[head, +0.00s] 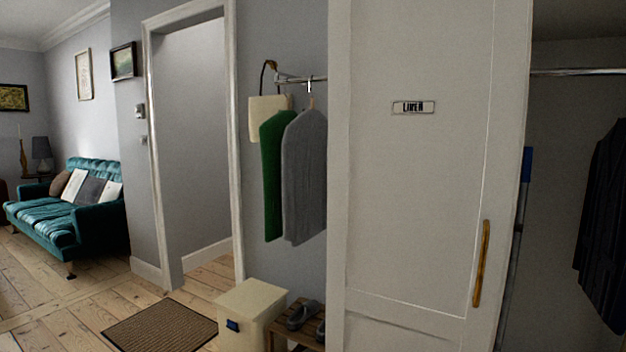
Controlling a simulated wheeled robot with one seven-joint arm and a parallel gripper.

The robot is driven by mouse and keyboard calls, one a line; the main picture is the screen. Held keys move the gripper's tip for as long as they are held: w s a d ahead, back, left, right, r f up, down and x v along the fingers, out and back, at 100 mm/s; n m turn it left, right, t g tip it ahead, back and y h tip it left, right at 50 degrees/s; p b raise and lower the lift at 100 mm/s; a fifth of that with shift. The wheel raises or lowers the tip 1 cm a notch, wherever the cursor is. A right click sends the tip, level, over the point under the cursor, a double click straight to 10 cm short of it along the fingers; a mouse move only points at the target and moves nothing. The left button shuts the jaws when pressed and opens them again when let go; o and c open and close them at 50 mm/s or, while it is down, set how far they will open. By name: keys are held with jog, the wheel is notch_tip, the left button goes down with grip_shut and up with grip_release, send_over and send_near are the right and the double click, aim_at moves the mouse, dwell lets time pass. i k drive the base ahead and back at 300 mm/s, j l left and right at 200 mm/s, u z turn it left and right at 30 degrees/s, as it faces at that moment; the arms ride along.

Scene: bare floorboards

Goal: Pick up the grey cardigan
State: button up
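The grey cardigan (304,180) hangs on a hanger from a short metal wall rail (300,79), left of the white door. A green garment (273,175) hangs just left of it and is partly overlapped by it. The cardigan's right edge lies close to the door's edge in the picture. My gripper is not in view.
The white door (418,180) labelled "LINEN" fills the centre right. A closet with a dark garment (602,225) is at far right. Below the rail stand a cream box (250,305) and a wooden rack (310,337) with shoes. A brown mat (160,325) lies by the doorway.

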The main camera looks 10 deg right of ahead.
aim_at(304, 143)
jog(key=i+j, duration=0.2)
jog(key=i+j+z, duration=0.15)
jog(key=j, duration=0.25)
jog(key=i+j, duration=0.25)
jog(key=j+z, duration=0.05)
jog(key=j, duration=0.05)
